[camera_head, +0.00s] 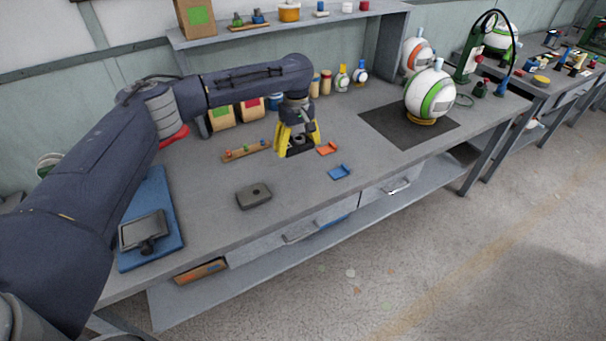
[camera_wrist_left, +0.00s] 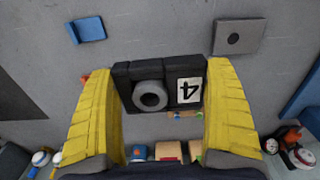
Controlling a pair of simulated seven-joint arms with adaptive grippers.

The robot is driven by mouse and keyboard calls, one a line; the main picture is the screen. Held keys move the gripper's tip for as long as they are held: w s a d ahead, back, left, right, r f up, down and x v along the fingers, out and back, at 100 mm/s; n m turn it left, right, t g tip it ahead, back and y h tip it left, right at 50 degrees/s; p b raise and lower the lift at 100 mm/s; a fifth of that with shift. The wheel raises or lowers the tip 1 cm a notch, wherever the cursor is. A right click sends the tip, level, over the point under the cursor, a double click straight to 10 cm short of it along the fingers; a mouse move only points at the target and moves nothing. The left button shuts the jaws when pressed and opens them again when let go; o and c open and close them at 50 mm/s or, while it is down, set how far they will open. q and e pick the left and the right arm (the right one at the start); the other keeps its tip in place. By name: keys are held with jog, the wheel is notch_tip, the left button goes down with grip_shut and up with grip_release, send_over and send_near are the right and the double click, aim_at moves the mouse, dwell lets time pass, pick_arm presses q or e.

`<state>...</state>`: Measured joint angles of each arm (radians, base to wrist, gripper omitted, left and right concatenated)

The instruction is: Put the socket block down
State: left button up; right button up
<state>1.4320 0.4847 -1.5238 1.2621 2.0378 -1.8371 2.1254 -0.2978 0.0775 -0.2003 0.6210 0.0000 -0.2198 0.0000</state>
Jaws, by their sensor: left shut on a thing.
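The socket block (camera_wrist_left: 160,86) is black, with a grey ring-shaped socket and a white label marked 4. It sits between the two yellow fingers of my left gripper (camera_head: 297,146), which is shut on it. In the head view the block shows only as a dark shape between the fingers, over the middle of the workbench (camera_head: 215,185). I cannot tell whether it touches the bench top. A flat grey block with a hole (camera_head: 254,195) lies on the bench, nearer the front and left; it also shows in the left wrist view (camera_wrist_left: 240,36). My right gripper is not in view.
An orange bracket (camera_head: 327,148) and a blue bracket (camera_head: 340,172) lie just right of the gripper. A wooden strip (camera_head: 246,150) with small pegs lies to its left. A white-green ball (camera_head: 430,95) stands on a dark mat (camera_head: 385,120). Bare bench lies in front.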

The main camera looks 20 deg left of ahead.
aim_at(298, 182)
pick_arm(q)
notch_tip(298, 182, down, 15)
jog(key=shift+r, duration=0.2)
dwell(0.5)
jog(key=shift+f, duration=0.15)
jog(key=o, duration=1)
notch_tip(298, 182, up, 12)
jog(key=shift+r, duration=0.15)
jog(key=shift+d, duration=0.1)
